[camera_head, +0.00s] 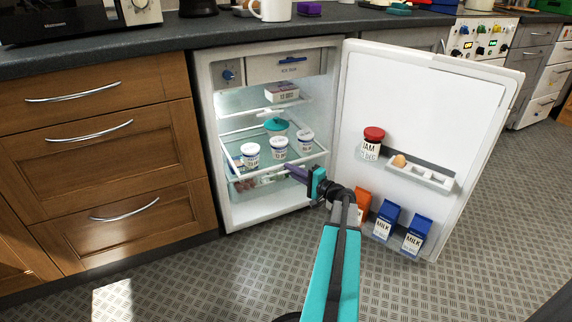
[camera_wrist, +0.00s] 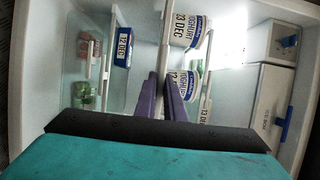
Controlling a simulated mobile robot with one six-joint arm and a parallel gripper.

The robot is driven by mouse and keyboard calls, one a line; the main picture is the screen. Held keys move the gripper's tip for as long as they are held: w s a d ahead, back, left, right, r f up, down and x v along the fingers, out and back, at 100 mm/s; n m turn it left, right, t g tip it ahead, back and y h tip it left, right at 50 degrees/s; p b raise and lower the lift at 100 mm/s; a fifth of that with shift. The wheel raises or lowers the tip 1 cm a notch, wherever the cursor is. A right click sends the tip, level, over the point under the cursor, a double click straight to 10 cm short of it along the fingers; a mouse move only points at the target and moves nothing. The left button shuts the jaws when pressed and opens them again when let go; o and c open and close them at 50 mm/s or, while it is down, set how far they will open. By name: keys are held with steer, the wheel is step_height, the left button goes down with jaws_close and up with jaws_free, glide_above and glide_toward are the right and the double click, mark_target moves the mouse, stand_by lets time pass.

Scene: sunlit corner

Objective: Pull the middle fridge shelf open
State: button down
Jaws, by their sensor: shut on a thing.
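The fridge (camera_head: 208,150) stands open, with its door (camera_head: 430,110) swung out to the right. The middle shelf (camera_head: 312,156) is a glass shelf with a white rim; it carries yoghurt pots (camera_head: 278,147) and a teal-lidded pot (camera_head: 276,125). My gripper (camera_head: 289,169) reaches in from the front, its purple fingers shut on the shelf's front rim. In the wrist view, the picture is turned sideways, and the fingers (camera_wrist: 165,90) close around the white shelf rim (camera_wrist: 167,45). Yoghurt pots (camera_wrist: 188,35) stand just behind it. How far the shelf is out I cannot tell.
An upper shelf (camera_head: 295,105) holds a white box (camera_head: 282,91). Food lies below the middle shelf. The door carries a jam jar (camera_head: 371,146), an egg tray (camera_head: 425,174) and milk cartons (camera_head: 386,220), close to my arm. The floor in front is clear.

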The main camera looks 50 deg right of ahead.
steer(key=s+a, duration=0.3)
steer(key=s, duration=0.4)
steer(key=shift+s+a, duration=0.15)
steer(key=shift+s, duration=0.25)
steer(key=c, duration=1.8)
jaws_free()
steer(key=shift+c, duration=0.2)
steer(key=shift+s, duration=0.15)
steer(key=s+p, duration=0.4)
steer(key=s, duration=0.9)
steer(key=shift+s, duration=0.25)
